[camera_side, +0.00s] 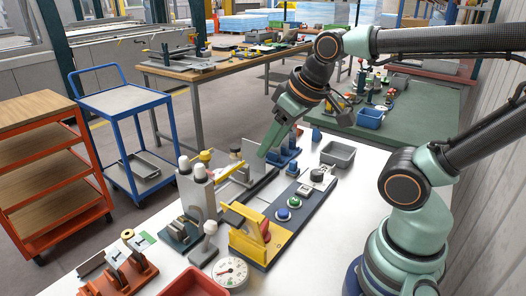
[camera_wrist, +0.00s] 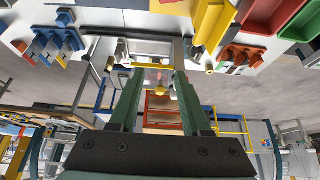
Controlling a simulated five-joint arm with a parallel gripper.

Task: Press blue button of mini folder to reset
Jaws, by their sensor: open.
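The mini folder (camera_side: 197,198) stands on the white table, with grey upright plates and a yellow bar at its top. In front of it a dark panel carries a blue button (camera_side: 283,215) and a green button (camera_side: 294,202). My gripper (camera_side: 266,150) is above and behind the panel, tilted down, apart from the buttons. In the wrist view its green fingers (camera_wrist: 158,80) are spread with a clear gap between them and nothing held. I cannot make out the blue button in the wrist view.
A yellow guard with a red part (camera_side: 250,236) stands at the panel's near end. A grey tray (camera_side: 338,153), a round gauge (camera_side: 230,272) and a red bin (camera_side: 194,284) are also on the table. Bare white tabletop lies right of the panel.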

